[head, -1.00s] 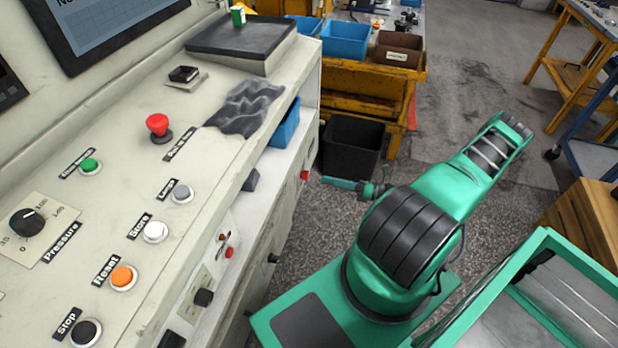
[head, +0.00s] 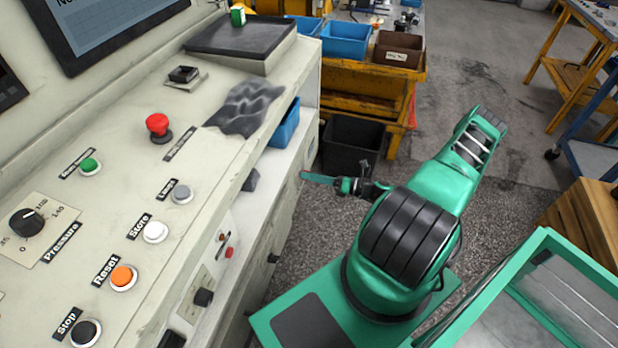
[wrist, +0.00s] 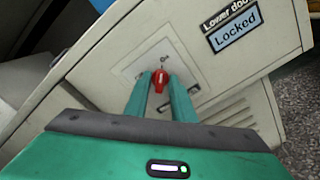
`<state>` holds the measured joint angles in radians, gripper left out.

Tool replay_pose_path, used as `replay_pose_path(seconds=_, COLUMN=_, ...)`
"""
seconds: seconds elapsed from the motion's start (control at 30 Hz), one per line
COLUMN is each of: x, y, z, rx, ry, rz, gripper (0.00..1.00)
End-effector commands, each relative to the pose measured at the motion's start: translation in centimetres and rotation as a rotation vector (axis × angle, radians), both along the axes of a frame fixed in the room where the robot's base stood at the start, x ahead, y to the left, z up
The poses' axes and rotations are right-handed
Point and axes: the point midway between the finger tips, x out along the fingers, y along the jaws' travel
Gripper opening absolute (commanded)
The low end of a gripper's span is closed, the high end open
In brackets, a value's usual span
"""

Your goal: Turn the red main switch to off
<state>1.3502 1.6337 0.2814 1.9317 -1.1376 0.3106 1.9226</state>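The red main switch (wrist: 160,84) is a small red knob on a light square plate on the grey cabinet front. In the wrist view my gripper (wrist: 160,78) has one green finger on each side of it. Whether the fingers press on the knob or leave a slight gap is not clear. The switch's exact setting is too small to read. In the head view my gripper (head: 306,176) reaches left to the cabinet's side and hides the switch.
A "Locked" label (wrist: 236,28) sits near the switch on the cabinet. The console's red mushroom button (head: 158,126) is a separate control. A black bin (head: 350,145) stands on the floor behind my arm. A blue box (head: 285,125) sits in the cabinet's shelf opening.

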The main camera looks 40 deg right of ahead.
Motion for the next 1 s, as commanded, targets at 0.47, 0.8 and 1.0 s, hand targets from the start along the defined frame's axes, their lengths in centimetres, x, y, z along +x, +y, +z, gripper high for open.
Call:
replay_pose_path(seconds=0.47, x=-0.01, y=-0.01, z=-0.11, rx=-0.081, ry=-0.059, rz=0.0, gripper=0.01)
replay_pose_path(seconds=0.8, x=-0.04, y=-0.02, z=-0.15, rx=-0.305, ry=-0.233, rz=0.0, gripper=0.01)
replay_pose_path(seconds=1.0, x=-0.04, y=-0.01, z=-0.16, rx=-0.455, ry=-0.349, rz=0.001, gripper=0.01)
